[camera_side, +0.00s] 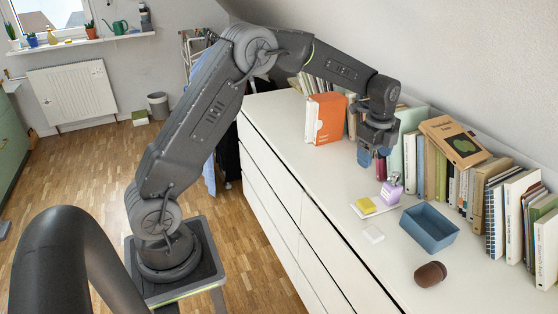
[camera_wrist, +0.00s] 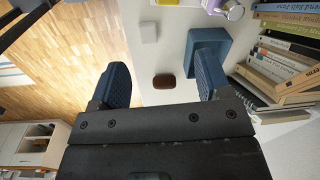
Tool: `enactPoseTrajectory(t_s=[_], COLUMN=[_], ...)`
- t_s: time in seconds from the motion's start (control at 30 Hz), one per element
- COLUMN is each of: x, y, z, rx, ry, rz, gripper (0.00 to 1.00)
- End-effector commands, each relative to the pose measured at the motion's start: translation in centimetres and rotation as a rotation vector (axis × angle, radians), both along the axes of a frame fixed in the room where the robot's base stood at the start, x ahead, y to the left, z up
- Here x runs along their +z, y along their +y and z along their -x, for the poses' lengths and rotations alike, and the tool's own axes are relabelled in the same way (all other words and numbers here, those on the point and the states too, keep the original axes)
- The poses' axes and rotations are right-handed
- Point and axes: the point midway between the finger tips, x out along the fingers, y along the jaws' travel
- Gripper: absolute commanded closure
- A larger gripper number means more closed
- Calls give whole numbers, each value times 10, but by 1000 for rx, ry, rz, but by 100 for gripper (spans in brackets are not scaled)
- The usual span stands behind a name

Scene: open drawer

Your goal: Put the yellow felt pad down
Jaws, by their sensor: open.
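A small yellow block, which looks like the felt pad (camera_side: 366,205), lies at the left end of a thin white tray (camera_side: 388,209) on the white dresser top. I cannot make the pad out in the wrist view. My gripper (camera_side: 371,158) is above the dresser, behind the pad in the side view and apart from it. In the wrist view its two blue fingers (camera_wrist: 162,84) are spread wide with nothing held between them.
A purple bottle (camera_side: 392,188) stands beside the pad. A white square (camera_side: 373,234), an open blue box (camera_side: 430,227) and a brown object (camera_side: 430,274) are nearer the front. Books (camera_side: 470,175) line the wall. The dresser's left strip is clear.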

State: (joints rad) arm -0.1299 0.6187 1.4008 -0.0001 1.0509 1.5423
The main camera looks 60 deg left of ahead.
Motion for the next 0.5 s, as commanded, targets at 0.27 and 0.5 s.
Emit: enactPoseTrajectory(t_s=[0.27, 0.5], x=[101, 136], y=[-32, -53], z=[99, 199], rx=[456, 850], ry=[-151, -262], rz=[57, 170], gripper=[29, 29])
